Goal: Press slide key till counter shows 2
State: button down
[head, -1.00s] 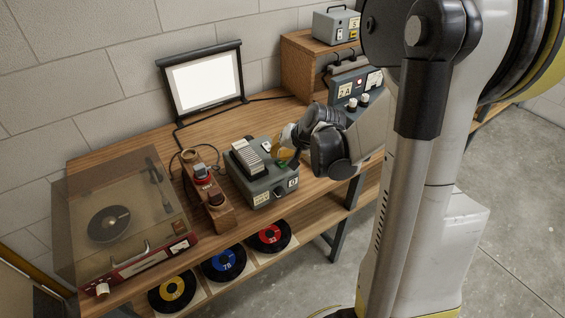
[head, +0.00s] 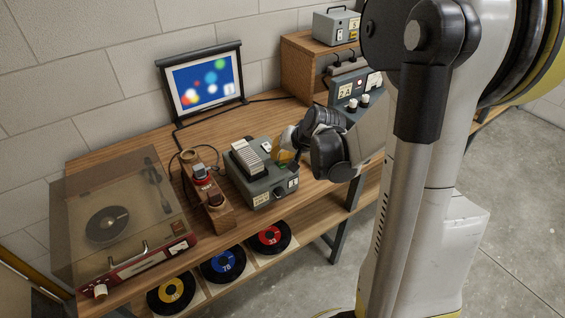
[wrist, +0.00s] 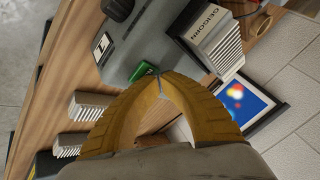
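The grey slide projector (head: 262,192) stands on the wooden bench with a row of pale slides on top. Its green slide key (wrist: 142,72) shows beside my fingertips in the wrist view. My gripper (wrist: 158,76) is shut with nothing between its yellow fingertips, which are at the key's edge; I cannot tell whether they touch it. In the head view my gripper (head: 279,156) is partly hidden by my wrist. The counter window (head: 293,184) on the projector's front is too small to read. The screen (head: 204,83) shows coloured dots on blue.
A wooden stand with red-topped parts (head: 209,197) is left of the projector. A record player (head: 125,222) with a clear lid is farther left. A grey box with knobs (head: 352,95) is close behind my wrist. Several records lie on the shelf below.

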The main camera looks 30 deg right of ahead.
jog(key=shift+r, duration=0.1)
jog(key=shift+r+p, duration=0.65)
jog(key=shift+r, duration=0.1)
jog(key=shift+r+p, duration=1.95)
jog(key=shift+r, duration=0.6)
